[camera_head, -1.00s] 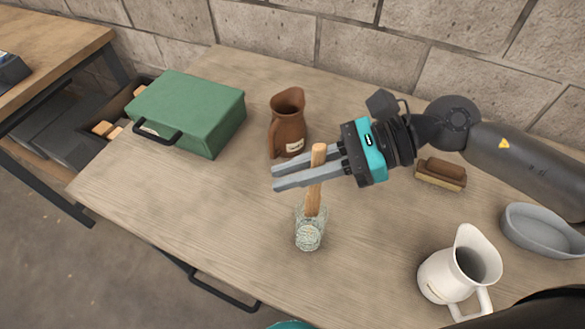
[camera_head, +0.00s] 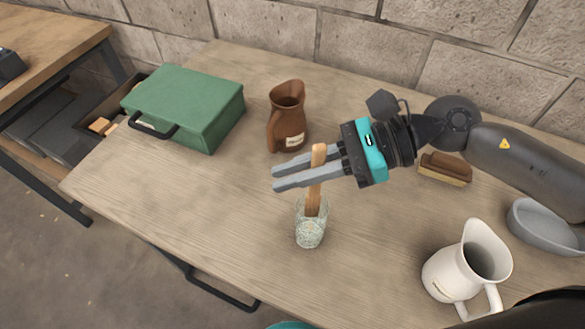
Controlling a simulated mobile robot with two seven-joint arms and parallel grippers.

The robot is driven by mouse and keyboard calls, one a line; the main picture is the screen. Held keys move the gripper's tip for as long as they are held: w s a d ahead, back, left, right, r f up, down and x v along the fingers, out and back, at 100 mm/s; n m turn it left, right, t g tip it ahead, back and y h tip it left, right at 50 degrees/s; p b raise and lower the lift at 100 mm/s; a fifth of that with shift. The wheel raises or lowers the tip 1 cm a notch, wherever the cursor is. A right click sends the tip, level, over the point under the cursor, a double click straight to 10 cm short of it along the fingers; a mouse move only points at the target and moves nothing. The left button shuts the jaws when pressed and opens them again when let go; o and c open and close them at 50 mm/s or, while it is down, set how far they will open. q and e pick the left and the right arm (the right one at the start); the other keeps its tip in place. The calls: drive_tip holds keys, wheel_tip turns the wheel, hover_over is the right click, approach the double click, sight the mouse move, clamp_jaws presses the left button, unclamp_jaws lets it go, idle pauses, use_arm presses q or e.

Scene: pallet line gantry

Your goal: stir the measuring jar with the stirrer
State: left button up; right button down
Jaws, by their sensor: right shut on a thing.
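The stirrer (camera_head: 314,195) is a wooden stick, held nearly upright by my right gripper (camera_head: 300,177). The gripper comes in from the right and its fingers are shut on the stirrer below its top end. The stirrer's lower end is inside the measuring jar (camera_head: 310,233), a small clear glass that stands on the wooden table. The jar's lower part looks pale and speckled; I cannot tell what is in it. My left gripper is not in view.
A brown jug (camera_head: 287,120) stands behind the gripper, and a green case (camera_head: 185,105) lies at the back left. A brush (camera_head: 445,168), a grey bowl (camera_head: 545,228) and a white pitcher (camera_head: 455,268) are on the right. The table (camera_head: 200,215) is clear left of the jar.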

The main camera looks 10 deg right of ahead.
sight(308, 197)
drive_tip(key=shift+f+b, duration=3.75)
drive_tip(key=shift+f, duration=0.25)
drive_tip(key=shift+s+a+r, duration=0.1)
drive_tip(key=shift+a, duration=0.4)
drive_tip(key=shift+d, duration=0.15)
drive_tip(key=shift+s+d+b, duration=0.35)
drive_tip(key=shift+d+b, duration=0.05)
drive_tip(key=shift+d, duration=0.05)
